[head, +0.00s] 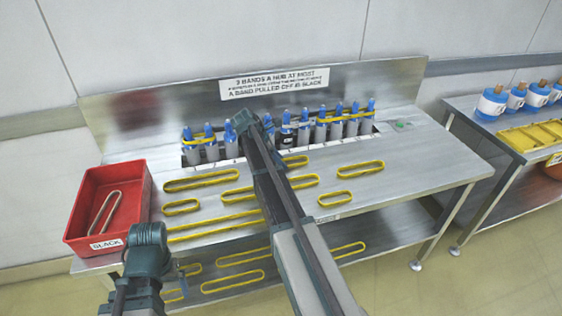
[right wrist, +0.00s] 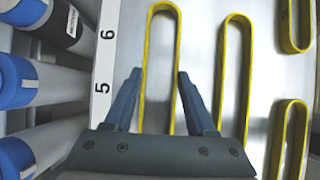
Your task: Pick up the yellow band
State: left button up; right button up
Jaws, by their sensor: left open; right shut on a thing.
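Several yellow bands lie on the steel table, among them one at the left (head: 201,174). In the right wrist view a long yellow band (right wrist: 147,45) runs up between the fingers of my right gripper (right wrist: 160,75). The right gripper is shut on this band, one finger at each long side. In the head view my right arm crosses the table, and its fingertips are hidden near the bottle row. My left gripper (head: 184,278) is open and empty, low by the table's front edge. More bands lie beside the held one in the right wrist view (right wrist: 222,70).
Blue-capped bottles (head: 210,142) stand in a numbered row at the back, some with bands around them. A red bin (head: 75,215) labelled SLACK holds a band at the left. Bands lie on the lower shelf. A side table (head: 480,130) stands right.

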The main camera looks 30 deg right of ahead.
jog(key=shift+r+p, duration=0.65)
jog(key=shift+r, duration=0.2)
notch_tip(320, 180, up, 2)
jog(key=shift+p, duration=1.05)
jog(key=s+a, duration=0.3)
jog(key=s, duration=0.1)
jog(key=s+a, duration=0.3)
jog(key=s, duration=0.1)
jog(key=s+a+r+p, duration=0.1)
jog(key=s+a, duration=0.2)
jog(key=s, duration=0.2)
jog(key=shift+s+a, duration=0.1)
pick_arm(q)
notch_tip(320, 180, up, 5)
jog(key=shift+f, duration=0.15)
pick_arm(e)
jog(key=shift+r, duration=0.15)
